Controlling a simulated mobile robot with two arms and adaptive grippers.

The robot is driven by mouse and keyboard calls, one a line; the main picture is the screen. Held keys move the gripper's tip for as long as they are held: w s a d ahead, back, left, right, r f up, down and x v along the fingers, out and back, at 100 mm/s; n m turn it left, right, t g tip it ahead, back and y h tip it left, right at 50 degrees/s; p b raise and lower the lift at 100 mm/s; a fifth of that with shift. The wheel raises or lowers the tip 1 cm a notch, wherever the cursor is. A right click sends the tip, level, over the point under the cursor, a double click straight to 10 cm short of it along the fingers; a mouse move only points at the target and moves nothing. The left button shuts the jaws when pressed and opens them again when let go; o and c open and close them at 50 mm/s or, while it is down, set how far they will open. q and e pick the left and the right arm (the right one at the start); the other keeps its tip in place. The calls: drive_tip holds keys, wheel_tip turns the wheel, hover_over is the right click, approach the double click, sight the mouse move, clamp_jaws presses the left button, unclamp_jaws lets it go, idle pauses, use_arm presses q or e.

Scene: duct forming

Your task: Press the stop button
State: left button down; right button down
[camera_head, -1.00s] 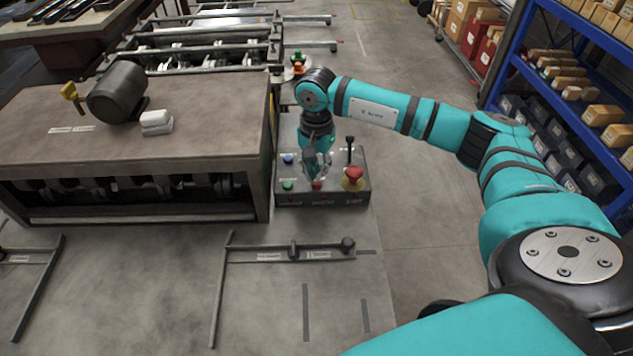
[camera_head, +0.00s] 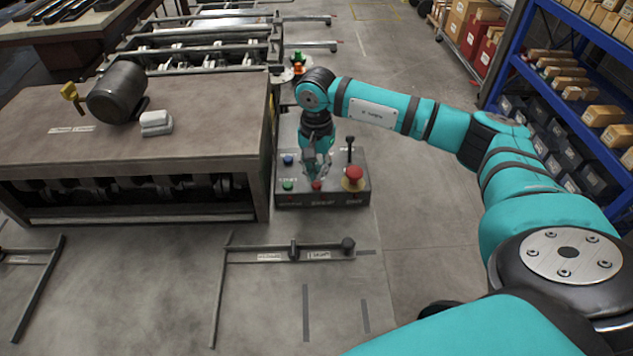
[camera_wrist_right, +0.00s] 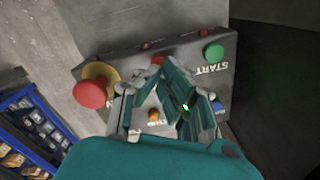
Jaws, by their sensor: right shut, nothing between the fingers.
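The grey control box (camera_head: 340,197) stands on the floor beside the workbench. Its small red stop button (camera_head: 317,185) sits at the near edge, between the green START button (camera_head: 288,185) and the big red emergency knob on a yellow base (camera_head: 353,175). My right gripper (camera_head: 317,178) is shut and empty, pointing down with its fingertips right at the stop button. In the right wrist view the fingertips (camera_wrist_right: 160,66) partly cover the red stop button (camera_wrist_right: 156,59). I cannot tell whether they touch it. My left gripper is not in view.
A blue button (camera_head: 288,160) and a black lever (camera_head: 349,148) are at the back of the box. The workbench (camera_head: 200,150) stands close on the left. A blue shelf (camera_head: 560,110) is at the right. The floor in front holds a low metal frame (camera_head: 290,249).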

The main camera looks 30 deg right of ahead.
sight(317, 184)
drive_tip(key=shift+f+b, duration=1.1)
drive_tip(key=shift+f, duration=0.2)
drive_tip(key=shift+r, duration=0.1)
drive_tip(key=shift+r+p, duration=1.85)
drive_tip(key=shift+r, duration=1.65)
drive_tip(key=shift+s+f, duration=0.1)
